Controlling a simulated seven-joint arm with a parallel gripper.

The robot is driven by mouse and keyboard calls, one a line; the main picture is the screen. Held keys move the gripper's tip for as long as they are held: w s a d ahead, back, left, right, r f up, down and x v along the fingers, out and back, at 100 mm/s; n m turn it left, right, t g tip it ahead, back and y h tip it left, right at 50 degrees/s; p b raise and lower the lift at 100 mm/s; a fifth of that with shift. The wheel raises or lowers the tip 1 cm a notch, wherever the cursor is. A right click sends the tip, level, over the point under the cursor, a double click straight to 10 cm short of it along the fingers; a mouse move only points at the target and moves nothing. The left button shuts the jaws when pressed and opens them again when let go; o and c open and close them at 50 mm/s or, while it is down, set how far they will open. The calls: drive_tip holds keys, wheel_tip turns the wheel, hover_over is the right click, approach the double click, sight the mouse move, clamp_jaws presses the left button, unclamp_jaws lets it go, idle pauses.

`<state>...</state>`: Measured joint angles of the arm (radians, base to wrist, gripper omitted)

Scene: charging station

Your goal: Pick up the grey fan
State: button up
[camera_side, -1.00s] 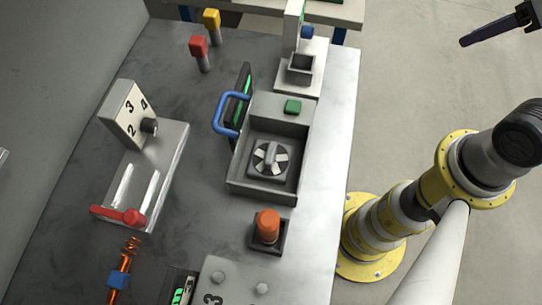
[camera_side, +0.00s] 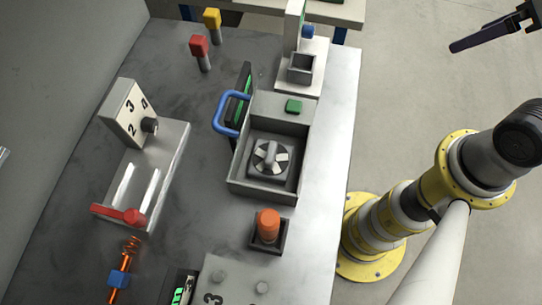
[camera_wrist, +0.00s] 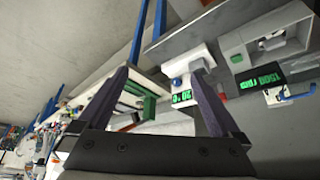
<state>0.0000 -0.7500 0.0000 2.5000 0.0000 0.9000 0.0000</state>
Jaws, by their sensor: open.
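The grey fan (camera_side: 269,158) sits in the recess of an open grey box (camera_side: 236,184) near the middle of the table in the side view. It has a raised grey grip across a round face with light and dark sectors. My gripper (camera_side: 452,47) is at the upper right of the side view, over the floor and well apart from the fan. Only one dark finger shows clearly there. In the wrist view my gripper (camera_wrist: 161,76) has its two dark fingers wide apart, with nothing held between them. The grey box (camera_wrist: 238,42) is at the upper right there.
The box's lid with a blue handle (camera_side: 219,114) stands open on its left. An orange button (camera_side: 268,226) is just below the box. A white stand (camera_side: 315,62) is behind it. A panel with a red lever (camera_side: 120,215) is to the left. The table's right strip is bare.

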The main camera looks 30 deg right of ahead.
drive_tip(key=w+a+r, duration=0.3)
drive_tip(key=w+r, duration=0.1)
drive_tip(key=w, duration=0.3)
drive_tip(key=n+g+y, duration=0.1)
drive_tip(key=n+g, duration=0.3)
drive_tip(key=n, duration=0.5)
hover_over(271, 151)
drive_tip(key=s+d, duration=0.2)
wheel_tip(271, 151, down, 13)
drive_tip(key=f, duration=0.5)
drive_tip(key=w+a+f, duration=0.1)
drive_tip(key=f, duration=0.2)
drive_tip(key=shift+w+f, duration=0.1)
drive_tip(key=shift+f, duration=0.1)
drive_tip(key=f, duration=0.3)
drive_tip(key=a+f, duration=0.1)
drive_tip(key=shift+w+f, duration=0.35)
